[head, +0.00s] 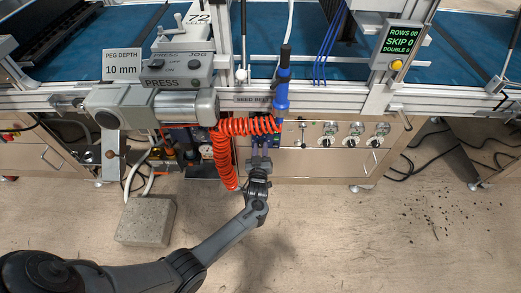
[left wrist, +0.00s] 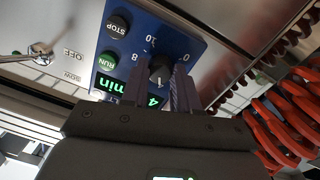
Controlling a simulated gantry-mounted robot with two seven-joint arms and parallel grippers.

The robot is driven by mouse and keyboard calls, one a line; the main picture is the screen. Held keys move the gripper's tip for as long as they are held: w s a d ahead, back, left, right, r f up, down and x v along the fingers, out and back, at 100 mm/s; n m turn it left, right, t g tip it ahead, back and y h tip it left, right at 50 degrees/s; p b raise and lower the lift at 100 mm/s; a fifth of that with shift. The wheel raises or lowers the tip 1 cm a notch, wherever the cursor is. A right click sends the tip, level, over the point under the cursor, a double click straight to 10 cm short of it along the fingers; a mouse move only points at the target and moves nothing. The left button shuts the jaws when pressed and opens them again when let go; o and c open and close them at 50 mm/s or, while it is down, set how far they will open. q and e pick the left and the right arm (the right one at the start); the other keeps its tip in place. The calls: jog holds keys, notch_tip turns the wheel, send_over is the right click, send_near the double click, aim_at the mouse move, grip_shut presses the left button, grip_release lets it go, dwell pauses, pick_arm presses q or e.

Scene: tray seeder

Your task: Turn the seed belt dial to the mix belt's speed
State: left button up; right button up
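The seed belt dial (left wrist: 161,70) is a black knob on a blue panel (left wrist: 140,18) in the left wrist view. The scale around it shows 0, 8 and 10. A green display (left wrist: 125,92) below it reads a 4 and "min", partly hidden by my gripper. My left gripper (left wrist: 161,80) has one finger on each side of the dial; whether they press on it is unclear. In the head view my left gripper (head: 261,143) is at the cabinet front, under the "SEED BEL" label (head: 252,99), and hides the dial. My right gripper is not in view.
Green RUN (left wrist: 109,63) and black STOP (left wrist: 119,26) buttons sit beside the dial. A coiled orange hose (head: 222,155) hangs close to my gripper. A blue tool (head: 282,85) hangs above. Several black knobs (head: 330,140) line the panel to the right. A concrete block (head: 146,221) stands on the floor.

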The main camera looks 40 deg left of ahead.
pick_arm(q)
grip_shut()
jog(key=shift+r+m+p, duration=0.2)
jog(key=shift+m+p, duration=0.45)
jog(key=shift+m, duration=0.05)
jog(key=shift+m+p, duration=0.4)
jog(key=shift+m, duration=0.2)
jog(key=shift+m+p, duration=0.35)
jog(key=shift+m, duration=0.65)
jog(key=shift+f+m, duration=0.15)
jog(key=shift+m, duration=0.25)
jog(key=o, duration=0.6)
grip_release()
jog(key=shift+c, duration=0.2)
jog(key=shift+s+d, duration=0.1)
